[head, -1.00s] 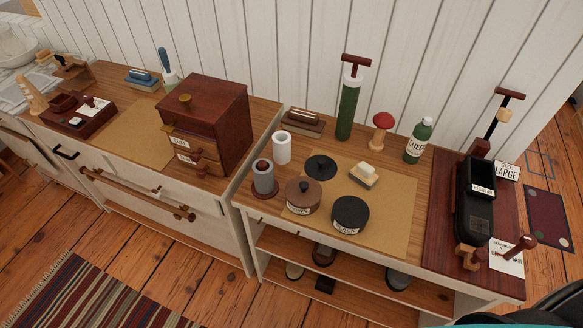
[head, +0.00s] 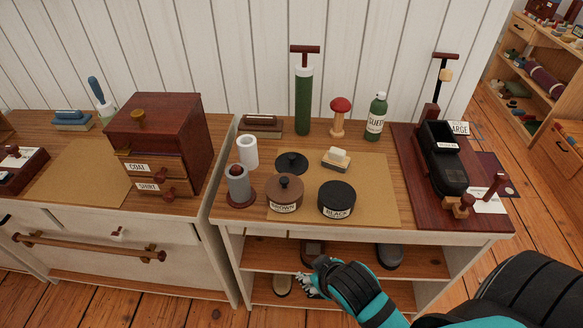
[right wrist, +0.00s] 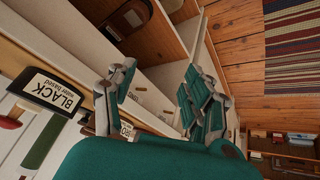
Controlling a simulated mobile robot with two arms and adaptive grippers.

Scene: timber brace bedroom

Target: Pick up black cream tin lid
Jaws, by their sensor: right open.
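The black cream tin lid (head: 292,162), a flat dark disc with a small knob, lies on the tan mat behind the tins. The black tin (head: 337,199), with no knob on top, stands at the mat's front; its label shows in the right wrist view (right wrist: 52,92). The brown tin (head: 285,190) beside it has a knobbed lid. My right gripper (head: 312,283) is in front of the bench, lower in the picture than the lid and apart from it. It is open and empty in the right wrist view (right wrist: 162,92). My left gripper is not in view.
A green pump (head: 303,98), red mushroom (head: 340,115) and green bottle (head: 376,116) stand behind. The bench's lower shelf (head: 345,255) holds shoe-like items.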

